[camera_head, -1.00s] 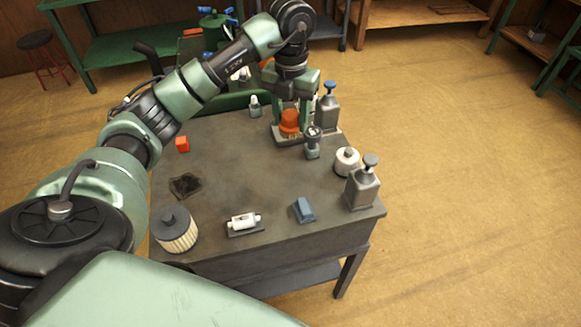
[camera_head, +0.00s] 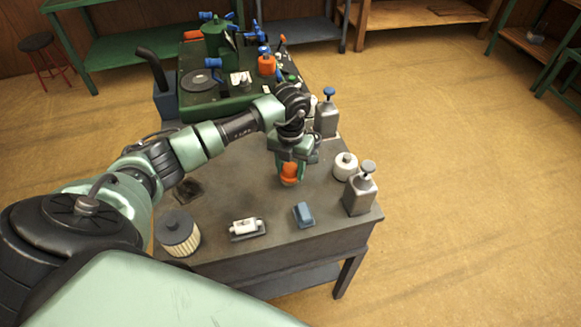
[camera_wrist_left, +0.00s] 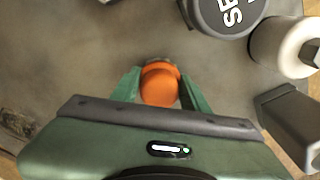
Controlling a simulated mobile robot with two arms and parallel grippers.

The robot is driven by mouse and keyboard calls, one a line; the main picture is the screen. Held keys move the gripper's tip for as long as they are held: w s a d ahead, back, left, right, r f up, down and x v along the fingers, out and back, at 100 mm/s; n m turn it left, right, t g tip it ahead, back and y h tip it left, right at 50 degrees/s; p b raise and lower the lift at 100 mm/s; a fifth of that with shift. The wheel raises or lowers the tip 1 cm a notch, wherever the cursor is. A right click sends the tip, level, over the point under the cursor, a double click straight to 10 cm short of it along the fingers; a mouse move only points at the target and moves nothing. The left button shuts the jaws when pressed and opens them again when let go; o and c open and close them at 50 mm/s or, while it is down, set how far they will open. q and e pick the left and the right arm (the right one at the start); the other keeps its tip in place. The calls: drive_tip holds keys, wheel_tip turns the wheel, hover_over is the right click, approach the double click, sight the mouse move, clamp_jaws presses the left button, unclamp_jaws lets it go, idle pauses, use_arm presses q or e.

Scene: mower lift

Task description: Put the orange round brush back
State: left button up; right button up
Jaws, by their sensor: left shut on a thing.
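My left gripper (camera_head: 291,168) comes in from the left and is shut on the orange round brush (camera_head: 289,175), over the middle of the grey table (camera_head: 235,180). In the left wrist view, the brush (camera_wrist_left: 159,84) shows as an orange dome between the two green fingers of the gripper (camera_wrist_left: 160,90). Its underside is hidden, so I cannot tell whether it touches the tabletop. My right gripper is not in view.
On the table's right stand a grey pump bottle (camera_head: 361,188), a white round container (camera_head: 345,166) and a blue-topped bottle (camera_head: 327,115). A ribbed filter (camera_head: 178,233), a white part (camera_head: 246,228) and a blue block (camera_head: 304,214) line the front edge. A green mower (camera_head: 222,92) stands behind.

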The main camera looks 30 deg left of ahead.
sight(291, 165)
use_arm(q)
drive_tip(key=shift+f, duration=0.1)
drive_tip(key=o, duration=1.3)
drive_tip(key=shift+r, duration=0.55)
wheel_tip(291, 165, up, 11)
drive_tip(key=shift+r+b, duration=0.15)
drive_tip(key=shift+b, duration=1.1)
